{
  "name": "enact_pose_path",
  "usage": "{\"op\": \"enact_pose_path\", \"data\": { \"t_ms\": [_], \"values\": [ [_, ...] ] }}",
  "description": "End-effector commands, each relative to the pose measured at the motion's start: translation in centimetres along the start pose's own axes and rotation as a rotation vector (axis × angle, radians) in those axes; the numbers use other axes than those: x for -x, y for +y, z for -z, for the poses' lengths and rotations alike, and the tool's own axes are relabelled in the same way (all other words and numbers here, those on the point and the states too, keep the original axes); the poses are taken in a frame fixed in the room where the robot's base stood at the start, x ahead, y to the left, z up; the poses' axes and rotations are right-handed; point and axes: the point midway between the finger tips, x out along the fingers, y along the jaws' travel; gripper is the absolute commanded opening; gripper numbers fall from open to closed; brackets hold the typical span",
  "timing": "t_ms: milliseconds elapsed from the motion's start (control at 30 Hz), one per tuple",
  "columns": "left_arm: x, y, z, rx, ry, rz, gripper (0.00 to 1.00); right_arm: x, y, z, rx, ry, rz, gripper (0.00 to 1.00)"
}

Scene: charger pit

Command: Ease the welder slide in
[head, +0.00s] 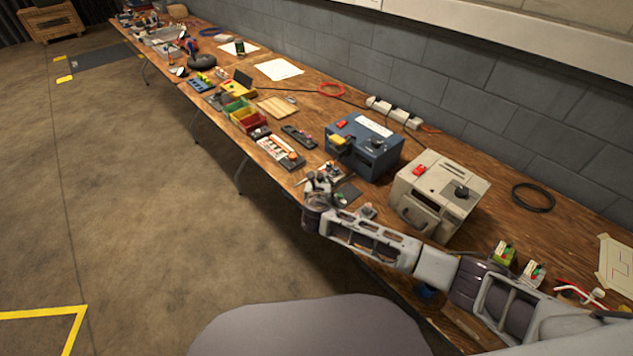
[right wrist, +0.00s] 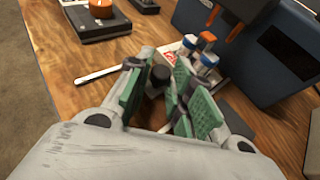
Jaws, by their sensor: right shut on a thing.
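My right gripper (head: 322,184) is over the table's front edge, in front of the blue unit (head: 365,147). In the right wrist view its green-padded fingers (right wrist: 163,100) are shut on a small dark knob-like part (right wrist: 160,76). Most of that part is hidden between the pads, so I cannot tell what it belongs to. The beige unit (head: 438,193), with a black knob on top and a handle on its front, stands to the right of the blue unit. I cannot tell which unit is the welder, and no slide is clearly visible. My left gripper is not in view.
A small tray of vials with blue and orange caps (right wrist: 200,55) lies just past the fingers. A pale stick (right wrist: 98,76) lies beside them. Coloured bins (head: 245,117) and a power strip (head: 393,112) are further along the table.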

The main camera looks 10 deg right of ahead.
Motion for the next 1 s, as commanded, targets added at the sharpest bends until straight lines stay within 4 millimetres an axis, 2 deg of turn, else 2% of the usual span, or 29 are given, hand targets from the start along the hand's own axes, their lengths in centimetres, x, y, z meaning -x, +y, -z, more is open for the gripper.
{"op": "enact_pose_path", "data": {
  "t_ms": [333, 867, 900, 1000],
  "values": [
    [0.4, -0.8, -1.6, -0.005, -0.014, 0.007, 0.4, -1.1, -1.1, -0.7, 0.001, -0.003, -0.001, 0.0],
    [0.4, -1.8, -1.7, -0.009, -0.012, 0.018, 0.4, -1.7, -2.0, -1.1, 0.001, -0.006, 0.004, 0.0],
    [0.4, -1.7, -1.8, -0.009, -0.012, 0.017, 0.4, -1.8, -2.0, -1.1, 0.001, -0.007, 0.005, 0.26],
    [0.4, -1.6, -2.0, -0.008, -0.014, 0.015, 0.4, -1.8, -2.0, -1.1, 0.001, -0.006, 0.006, 0.39]
  ]
}}
